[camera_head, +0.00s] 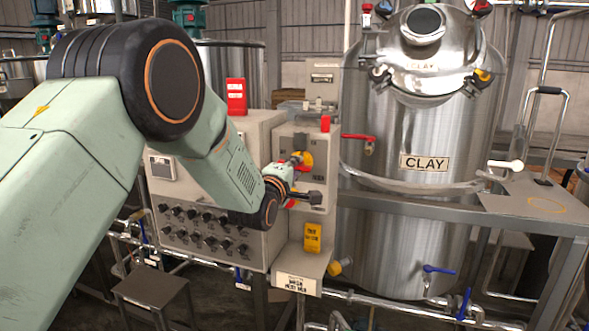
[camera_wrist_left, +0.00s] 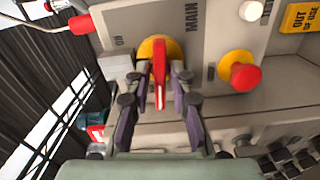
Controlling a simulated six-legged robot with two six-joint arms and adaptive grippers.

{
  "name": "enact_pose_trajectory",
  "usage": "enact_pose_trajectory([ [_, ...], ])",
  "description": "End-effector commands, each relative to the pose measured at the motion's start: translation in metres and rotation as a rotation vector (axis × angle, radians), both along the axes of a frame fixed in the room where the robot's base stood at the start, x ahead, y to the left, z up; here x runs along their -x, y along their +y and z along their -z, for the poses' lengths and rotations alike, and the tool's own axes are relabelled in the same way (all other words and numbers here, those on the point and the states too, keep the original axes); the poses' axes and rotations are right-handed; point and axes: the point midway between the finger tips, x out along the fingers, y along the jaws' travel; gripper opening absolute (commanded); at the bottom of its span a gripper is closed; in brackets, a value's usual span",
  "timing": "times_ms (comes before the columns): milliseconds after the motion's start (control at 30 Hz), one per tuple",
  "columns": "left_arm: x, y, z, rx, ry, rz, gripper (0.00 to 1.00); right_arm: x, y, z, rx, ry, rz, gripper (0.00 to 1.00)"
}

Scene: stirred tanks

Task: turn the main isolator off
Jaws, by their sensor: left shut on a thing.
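The main isolator is a red handle (camera_wrist_left: 160,72) on a yellow disc (camera_wrist_left: 176,47), set in a grey panel lettered MAIN. Its yellow disc also shows in the head view (camera_head: 306,160), partly behind my gripper. My left gripper (camera_wrist_left: 159,88) is shut on the red handle, with a dark finger on each side of it. In the wrist view the handle runs up and down the picture, and small lettering beside the disc looks like ON. In the head view my left gripper (camera_head: 302,180) is at the front of the panel. My right gripper is out of view.
A red push button (camera_wrist_left: 246,76) on a yellow base and a white knob (camera_wrist_left: 246,12) are on the same panel. A yellow OUT OF USE tag (camera_head: 313,237) hangs below. A grey cabinet (camera_head: 262,140) with several black knobs stands left, a steel CLAY tank (camera_head: 395,220) right.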

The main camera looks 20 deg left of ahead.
Motion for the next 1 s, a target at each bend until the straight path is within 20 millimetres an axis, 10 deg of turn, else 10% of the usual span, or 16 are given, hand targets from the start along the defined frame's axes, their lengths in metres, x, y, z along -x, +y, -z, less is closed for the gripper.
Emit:
enact_pose_trajectory([
  [833,-0.0004,0.0018,-0.0013,0.132,0.0,-0.004,0.0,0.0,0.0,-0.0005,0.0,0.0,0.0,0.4],
  [867,-0.0004,0.0018,-0.0013,0.132,0.001,-0.004,0.24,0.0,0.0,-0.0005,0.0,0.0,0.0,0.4],
  [1000,-0.0002,0.0013,-0.001,0.131,0.001,-0.003,0.35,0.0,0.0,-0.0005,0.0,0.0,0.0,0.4],
])
